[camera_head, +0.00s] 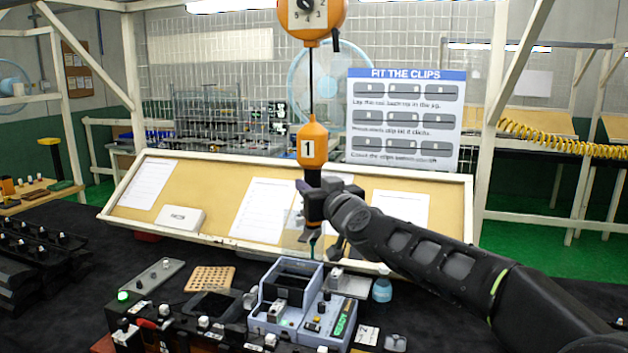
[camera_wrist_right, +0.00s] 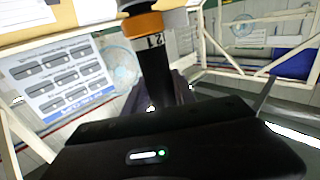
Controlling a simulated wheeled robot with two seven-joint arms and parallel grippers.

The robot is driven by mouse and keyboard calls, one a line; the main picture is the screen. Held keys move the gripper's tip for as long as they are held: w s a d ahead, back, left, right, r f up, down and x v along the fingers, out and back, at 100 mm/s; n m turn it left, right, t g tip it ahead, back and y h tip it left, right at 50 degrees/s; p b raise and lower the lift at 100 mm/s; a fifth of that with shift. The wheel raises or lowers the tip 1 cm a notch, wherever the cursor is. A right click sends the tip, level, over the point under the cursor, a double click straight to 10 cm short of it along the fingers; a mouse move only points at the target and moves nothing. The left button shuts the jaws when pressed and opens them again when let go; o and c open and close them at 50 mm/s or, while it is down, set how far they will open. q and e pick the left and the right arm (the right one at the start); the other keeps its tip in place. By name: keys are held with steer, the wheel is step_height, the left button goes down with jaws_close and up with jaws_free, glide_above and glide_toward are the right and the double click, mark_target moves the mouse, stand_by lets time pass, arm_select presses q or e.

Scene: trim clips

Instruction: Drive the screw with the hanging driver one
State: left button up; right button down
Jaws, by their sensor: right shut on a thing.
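Driver one, an orange tool with a white label reading 1 (camera_head: 312,130), hangs upright on a dark cord from an orange balancer (camera_head: 312,15). My right gripper (camera_head: 313,195) is shut on the dark grip of the driver, just below its orange body. The driver's grip (camera_wrist_right: 158,75) also shows upright in the right wrist view. The driver's tip is in the air above a grey-blue fixture (camera_head: 262,290) on the dark bench. I cannot make out the screw. My left gripper is not in view.
A green-lit display (camera_head: 341,322) sits on the fixture's right side. A perforated tan block (camera_head: 210,279), a grey strip (camera_head: 152,276) and a blue-capped bottle (camera_head: 382,289) stand nearby. A tilted board with papers (camera_head: 222,198) rises behind. Dark racks (camera_head: 40,250) stand at left.

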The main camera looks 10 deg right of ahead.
steer(key=shift+w+a+r+p, duration=0.25)
steer(key=shift+w+a+p, duration=0.3)
steer(key=shift+w, duration=0.15)
steer(key=shift+w+a, duration=3.7)
steer(key=shift+w, duration=1.8)
step_height(320, 180, down, 22)
steer(key=b, duration=2)
steer(key=shift+d, duration=0.15)
steer(key=shift+f, duration=0.3)
step_height(320, 180, up, 6)
steer(key=p, duration=0.6)
steer(key=shift+r, duration=0.1)
